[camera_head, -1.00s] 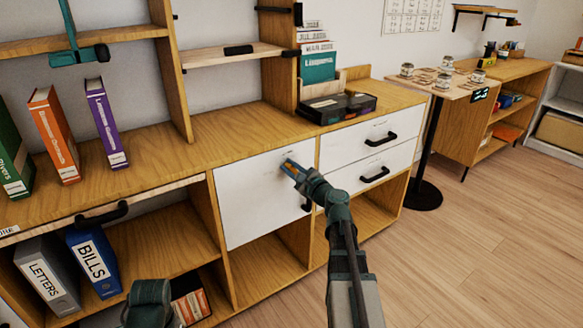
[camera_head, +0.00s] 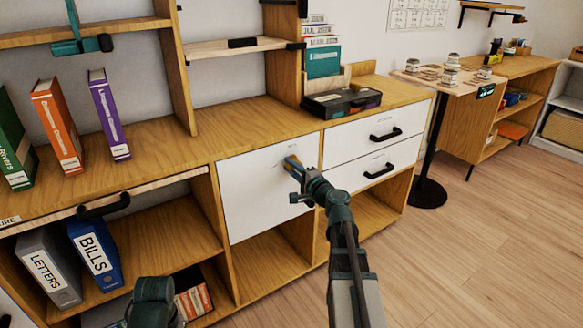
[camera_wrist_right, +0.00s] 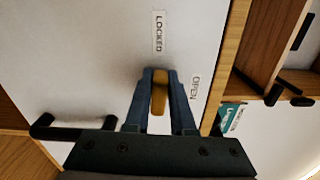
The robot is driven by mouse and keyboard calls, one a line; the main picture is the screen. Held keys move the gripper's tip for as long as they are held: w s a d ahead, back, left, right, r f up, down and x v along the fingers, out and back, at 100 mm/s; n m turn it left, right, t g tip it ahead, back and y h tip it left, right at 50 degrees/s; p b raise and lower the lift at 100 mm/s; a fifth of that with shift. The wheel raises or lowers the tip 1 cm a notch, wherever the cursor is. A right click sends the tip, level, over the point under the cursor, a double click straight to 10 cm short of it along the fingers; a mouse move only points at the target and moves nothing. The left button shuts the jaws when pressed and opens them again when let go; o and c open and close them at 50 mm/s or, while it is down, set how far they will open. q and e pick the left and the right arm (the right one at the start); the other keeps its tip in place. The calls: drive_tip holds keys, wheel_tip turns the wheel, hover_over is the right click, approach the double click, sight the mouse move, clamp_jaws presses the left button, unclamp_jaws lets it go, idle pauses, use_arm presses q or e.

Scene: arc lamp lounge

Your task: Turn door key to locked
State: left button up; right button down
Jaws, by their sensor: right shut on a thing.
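The door key (camera_head: 292,160) is a small orange-yellow piece on the white cabinet door (camera_head: 255,205). My right gripper (camera_head: 296,168) is shut on it. In the right wrist view the key (camera_wrist_right: 158,92) sits between the two blue fingertips, its long side running up and down the picture towards the LOCKED label (camera_wrist_right: 158,31). The OPEN label (camera_wrist_right: 194,88) is to the right of the key. The fingers hide part of the key. The door appears closed, with a black handle (camera_wrist_right: 75,128) on it.
White drawers with black handles (camera_head: 385,134) are right of the door. Above stand a black box (camera_head: 342,103) and several books, with binders (camera_head: 95,255) below left. A round-based table (camera_head: 427,193) stands farther right. The floor at lower right is clear.

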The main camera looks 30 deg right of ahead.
use_arm(q)
drive_tip(key=shift+f, duration=0.1)
use_arm(e)
drive_tip(key=shift+f+n, duration=0.15)
drive_tip(key=shift+n, duration=0.45)
drive_tip(key=c, duration=0.8)
unclamp_jaws()
drive_tip(key=shift+o, duration=0.2)
drive_tip(key=shift+s, duration=0.1)
